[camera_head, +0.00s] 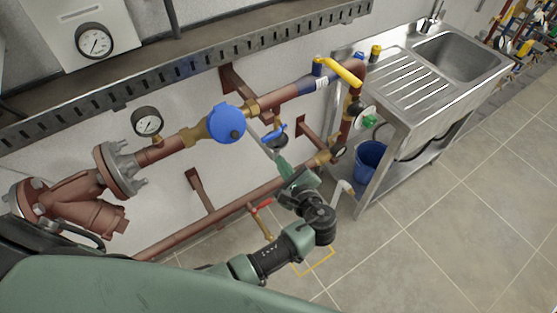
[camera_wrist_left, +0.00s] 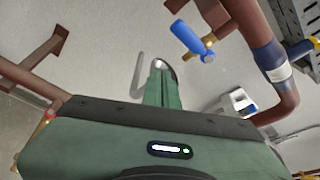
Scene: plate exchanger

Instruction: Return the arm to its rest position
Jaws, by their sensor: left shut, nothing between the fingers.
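My left arm (camera_head: 285,248) comes in from the lower left in the head view and bends up toward the pipework. Its green gripper (camera_head: 281,163) is shut and empty, just below a small blue-handled valve (camera_head: 275,133). In the left wrist view the shut fingers (camera_wrist_left: 160,68) point up toward the wall, and the blue handle (camera_wrist_left: 187,37) is above and to the right of them, apart. My right gripper is not in view.
Red-brown pipes (camera_head: 240,195) run along the wall with a blue round meter (camera_head: 226,123), a yellow lever (camera_head: 340,72) and a red-handled valve (camera_head: 262,206). A metal sink (camera_head: 455,55) stands at the right, with a blue bucket (camera_head: 370,158) below. The tiled floor (camera_head: 450,230) is clear.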

